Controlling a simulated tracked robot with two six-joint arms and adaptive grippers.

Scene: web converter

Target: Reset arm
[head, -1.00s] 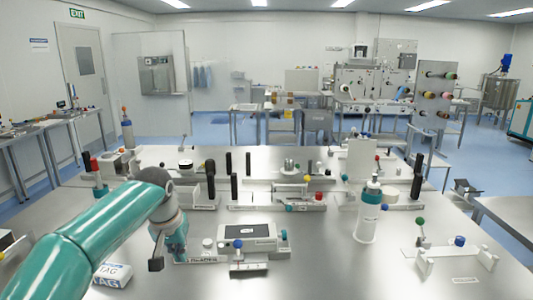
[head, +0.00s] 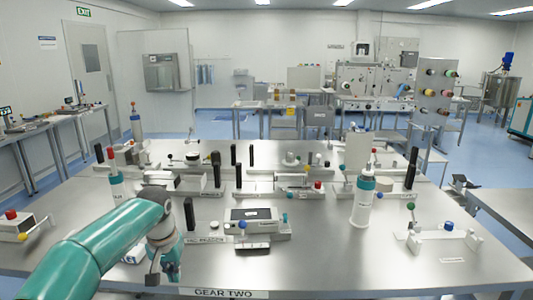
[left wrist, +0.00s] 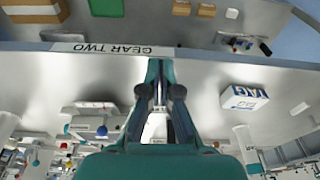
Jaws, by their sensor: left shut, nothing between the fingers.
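My left gripper (head: 162,276) hangs at the front edge of the steel table (head: 330,262) in the head view, pointing down at the end of my teal arm. In the left wrist view its fingers (left wrist: 160,68) are shut with nothing between them. The fingers reach toward the table edge beside the GEAR TWO label (left wrist: 110,49). No object touches the fingertips that I can see. My right arm and gripper are not in view.
A white tag box (head: 133,257) lies partly hidden behind my left arm, and shows whole in the left wrist view (left wrist: 245,103). A device with a dark screen (head: 250,214) and a white bottle (head: 363,205) stand on the table. The front right tabletop is mostly clear.

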